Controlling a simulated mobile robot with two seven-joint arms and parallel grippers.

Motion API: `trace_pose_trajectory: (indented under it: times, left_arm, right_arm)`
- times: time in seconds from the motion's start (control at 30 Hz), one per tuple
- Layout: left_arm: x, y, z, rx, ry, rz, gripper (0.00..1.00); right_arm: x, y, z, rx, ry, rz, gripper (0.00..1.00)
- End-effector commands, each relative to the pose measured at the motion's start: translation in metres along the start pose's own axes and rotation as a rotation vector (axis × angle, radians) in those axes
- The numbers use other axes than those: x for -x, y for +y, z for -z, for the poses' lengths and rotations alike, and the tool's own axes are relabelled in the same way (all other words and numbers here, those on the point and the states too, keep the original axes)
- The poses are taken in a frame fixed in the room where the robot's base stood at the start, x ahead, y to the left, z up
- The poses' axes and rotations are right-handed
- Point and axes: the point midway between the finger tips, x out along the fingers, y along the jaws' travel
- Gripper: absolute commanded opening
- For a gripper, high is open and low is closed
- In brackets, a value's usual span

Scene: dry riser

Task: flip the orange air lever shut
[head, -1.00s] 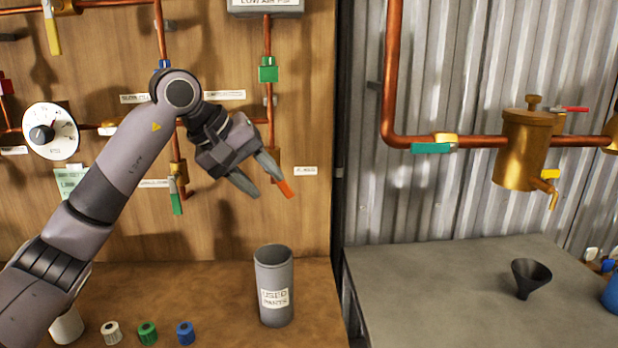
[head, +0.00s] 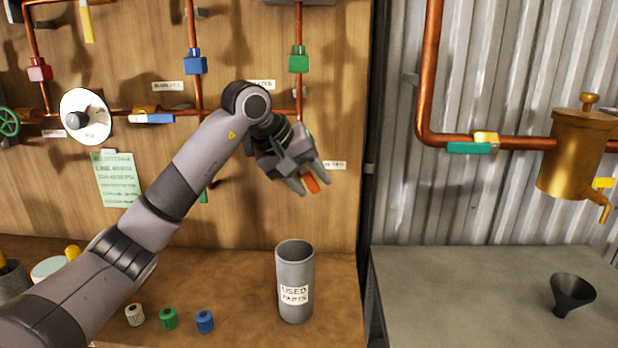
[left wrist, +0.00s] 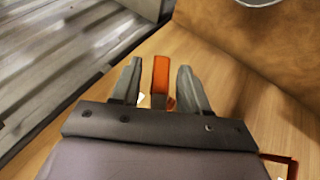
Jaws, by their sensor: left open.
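The orange air lever (head: 312,184) shows at the tips of my left gripper in the head view, in front of the wooden board. In the left wrist view the lever (left wrist: 160,80) stands between the two grey fingers of my left gripper (left wrist: 158,85). A narrow gap shows on each side of it. My left gripper (head: 308,184) is open around the lever in the head view. The lever's pivot and valve body are hidden behind the gripper. My right gripper is not in view.
A grey used-parts cup (head: 294,282) stands on the brown bench below the gripper. White, green and blue knobs (head: 168,318) lie to its left. Copper pipes with coloured valves, such as a green one (head: 298,60), run over the board. A black funnel (head: 571,293) stands on the grey table.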

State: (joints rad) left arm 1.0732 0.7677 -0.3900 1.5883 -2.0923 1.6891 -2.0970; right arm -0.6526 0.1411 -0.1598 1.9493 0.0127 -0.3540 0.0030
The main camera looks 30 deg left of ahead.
Motion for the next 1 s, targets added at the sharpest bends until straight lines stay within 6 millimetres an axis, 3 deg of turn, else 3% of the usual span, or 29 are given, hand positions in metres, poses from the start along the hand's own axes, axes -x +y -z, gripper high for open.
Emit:
trace_pose_trajectory:
  times: [0.2, 0.27, 0.33, 0.37, 0.73, 1.0]
  left_arm:
    - [-0.001, 0.0, 0.0, 0.0, 0.0, 0.0, 0.45]
    - [-0.001, 0.0, 0.0, 0.0, 0.0, 0.0, 0.28]
    - [-0.001, 0.0, 0.0, 0.0, 0.0, 0.0, 0.06]
    - [-0.001, 0.0, 0.0, 0.0, 0.0, 0.0, 0.0]
    - [-0.002, 0.0, 0.0, 0.012, 0.001, -0.027, 0.0]
    - [-0.004, 0.003, -0.001, 0.07, 0.002, -0.163, 0.0]
  right_arm:
    - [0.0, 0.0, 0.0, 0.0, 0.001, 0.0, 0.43]
    - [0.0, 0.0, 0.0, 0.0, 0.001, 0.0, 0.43]
    - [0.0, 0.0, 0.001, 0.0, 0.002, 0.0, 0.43]
    - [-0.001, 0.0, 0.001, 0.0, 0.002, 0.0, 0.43]
    - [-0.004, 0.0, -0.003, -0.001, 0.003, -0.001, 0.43]
    - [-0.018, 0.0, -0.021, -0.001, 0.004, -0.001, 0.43]
